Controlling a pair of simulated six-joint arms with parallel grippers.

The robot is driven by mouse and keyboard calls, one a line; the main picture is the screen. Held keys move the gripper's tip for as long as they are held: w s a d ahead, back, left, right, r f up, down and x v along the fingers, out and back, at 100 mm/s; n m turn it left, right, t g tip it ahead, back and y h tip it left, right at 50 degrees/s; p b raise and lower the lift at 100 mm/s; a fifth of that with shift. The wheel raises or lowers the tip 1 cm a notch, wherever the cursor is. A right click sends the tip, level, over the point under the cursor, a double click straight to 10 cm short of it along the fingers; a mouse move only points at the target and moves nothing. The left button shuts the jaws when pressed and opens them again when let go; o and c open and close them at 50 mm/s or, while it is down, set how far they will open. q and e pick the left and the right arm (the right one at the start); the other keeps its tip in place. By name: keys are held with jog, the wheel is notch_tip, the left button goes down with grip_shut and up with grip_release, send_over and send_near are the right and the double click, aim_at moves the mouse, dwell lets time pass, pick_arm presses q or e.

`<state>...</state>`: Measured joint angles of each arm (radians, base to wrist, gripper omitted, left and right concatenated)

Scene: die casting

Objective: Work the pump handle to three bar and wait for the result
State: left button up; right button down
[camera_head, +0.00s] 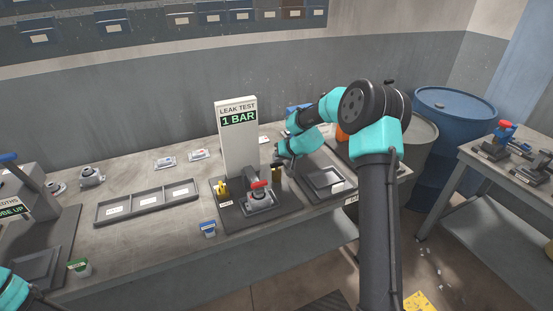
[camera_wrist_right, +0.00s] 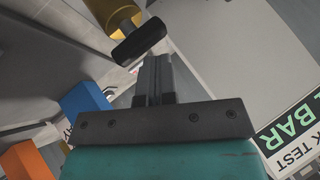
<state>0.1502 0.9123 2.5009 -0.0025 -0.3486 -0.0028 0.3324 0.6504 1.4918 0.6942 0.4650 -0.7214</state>
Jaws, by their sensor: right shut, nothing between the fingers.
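The leak test stand (camera_head: 238,140) has an upright white panel whose display (camera_head: 238,118) reads 1 BAR. On its base, a red-handled clamp (camera_head: 258,186) sits over a grey part. The pump (camera_head: 276,173), a yellow cylinder, stands at the right of the base. In the right wrist view its black pump handle (camera_wrist_right: 139,41) lies just beyond my right gripper's fingertips (camera_wrist_right: 154,72). The fingers are shut and empty; I cannot tell if they touch the handle. In the head view my right gripper (camera_head: 279,158) is above the pump. Only part of my left arm shows, at lower left.
A long three-section tray (camera_head: 148,217) lies left of the stand, and a dark square tray (camera_head: 325,192) right of it. A blue-topped tag (camera_head: 208,229) is at the bench's front edge. An orange item (camera_wrist_right: 28,160) and blue item (camera_wrist_right: 85,101) are near my right gripper.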

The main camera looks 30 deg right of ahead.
jog(key=shift+r, duration=0.1)
dwell(0.3)
jog(key=shift+r, duration=1.8)
jog(key=shift+r, duration=2.5)
dwell(1.0)
notch_tip(320, 180, up, 4)
jog(key=shift+f, duration=0.1)
dwell(0.4)
jog(key=shift+f, duration=4.45)
